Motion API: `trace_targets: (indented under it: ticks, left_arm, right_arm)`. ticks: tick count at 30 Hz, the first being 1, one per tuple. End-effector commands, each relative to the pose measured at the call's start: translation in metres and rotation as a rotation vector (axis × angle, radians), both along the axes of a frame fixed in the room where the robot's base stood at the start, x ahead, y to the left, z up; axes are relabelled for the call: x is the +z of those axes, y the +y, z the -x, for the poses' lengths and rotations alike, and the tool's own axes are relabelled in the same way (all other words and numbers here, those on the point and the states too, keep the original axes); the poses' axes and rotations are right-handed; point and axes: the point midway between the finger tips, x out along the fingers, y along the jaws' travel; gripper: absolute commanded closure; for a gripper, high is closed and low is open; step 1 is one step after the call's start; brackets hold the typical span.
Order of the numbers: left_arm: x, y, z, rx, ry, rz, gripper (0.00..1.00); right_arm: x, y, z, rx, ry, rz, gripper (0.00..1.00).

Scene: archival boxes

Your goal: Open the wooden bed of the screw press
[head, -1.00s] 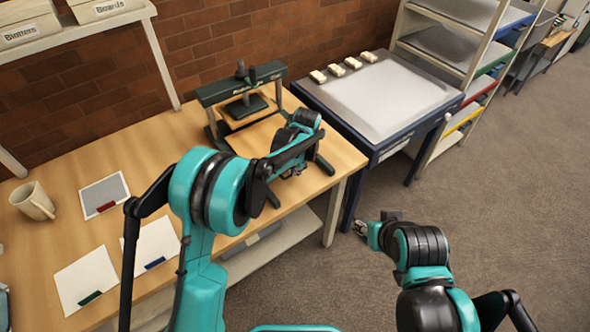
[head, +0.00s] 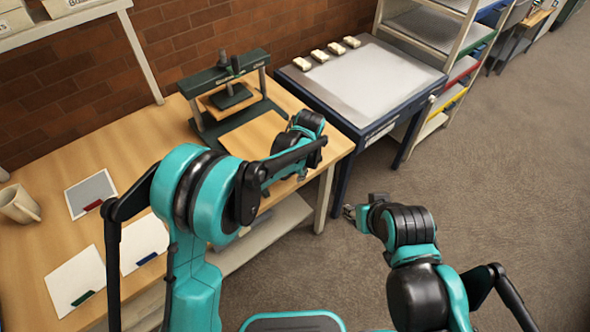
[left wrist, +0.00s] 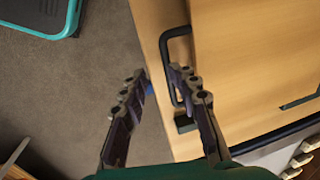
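The screw press (head: 228,77) stands on the wooden table, with a dark green crossbeam and a dark platen (head: 231,95) under it. Its wooden bed (head: 252,136) lies flat in front of the platen, partly covered by my left arm. In the left wrist view the bed (left wrist: 250,60) fills the right side, with a black bar handle (left wrist: 166,45) along its edge. My left gripper (left wrist: 155,84) is open; its right finger overlaps the handle, and contact cannot be told. In the head view my left arm mostly hides this gripper. My right gripper (head: 353,213) hangs over the floor; its opening is unclear.
A mug (head: 18,204) and several cards (head: 75,277) lie on the table (head: 165,130) at the left. A blue-framed table (head: 370,85) with several small pale blocks stands right of the press, beside a shelf rack (head: 430,35). The carpet at the right is clear.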

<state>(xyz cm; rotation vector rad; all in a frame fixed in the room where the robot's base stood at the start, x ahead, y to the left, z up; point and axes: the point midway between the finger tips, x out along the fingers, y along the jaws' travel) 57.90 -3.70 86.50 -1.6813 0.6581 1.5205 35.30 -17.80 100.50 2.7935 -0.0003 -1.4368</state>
Motion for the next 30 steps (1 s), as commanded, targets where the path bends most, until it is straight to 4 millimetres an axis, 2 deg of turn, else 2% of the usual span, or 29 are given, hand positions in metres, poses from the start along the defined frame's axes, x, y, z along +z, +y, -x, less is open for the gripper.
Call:
trace_targets:
  ticks: [11, 30]
  left_arm:
    - [0.006, -0.001, 0.001, -0.001, 0.0, 0.0, 0.71]
    - [0.052, -0.006, 0.008, -0.001, 0.0, 0.0, 0.71]
  right_arm:
    - [0.004, 0.0, 0.0, 0.0, 0.0, 0.0, 0.6]
    - [0.035, 0.0, 0.0, 0.0, 0.0, 0.0, 0.6]
